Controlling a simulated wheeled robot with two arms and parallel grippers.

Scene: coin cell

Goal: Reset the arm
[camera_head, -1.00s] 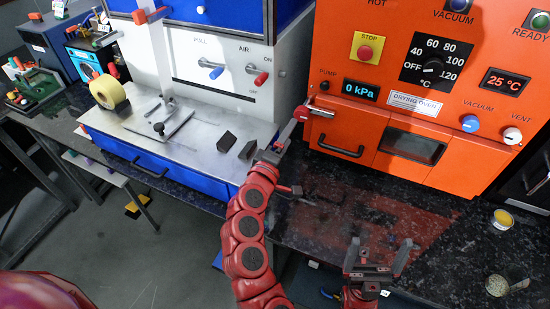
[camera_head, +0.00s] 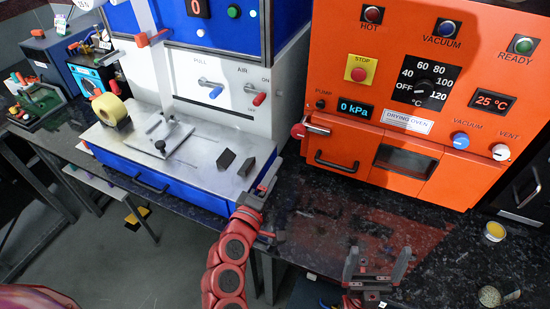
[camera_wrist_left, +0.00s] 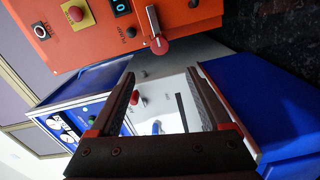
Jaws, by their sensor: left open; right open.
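My left gripper (camera_head: 271,207) is open and empty at the end of the red arm, in front of the blue and white machine's right corner. It hangs apart from the orange drying oven's red-tipped handle (camera_head: 311,130). In the left wrist view its two dark fingers (camera_wrist_left: 166,88) are spread with nothing between them. That handle (camera_wrist_left: 158,44) shows beyond the fingertips. My right gripper (camera_head: 378,262) is open and empty over the dark counter at the bottom, its fingers pointing up in the picture.
The drying oven (camera_head: 340,155) stands at the right, its door closed. A yellow-filled cup (camera_head: 495,231) and another small dish (camera_head: 490,296) lie at right. The counter before the oven is mostly clear.

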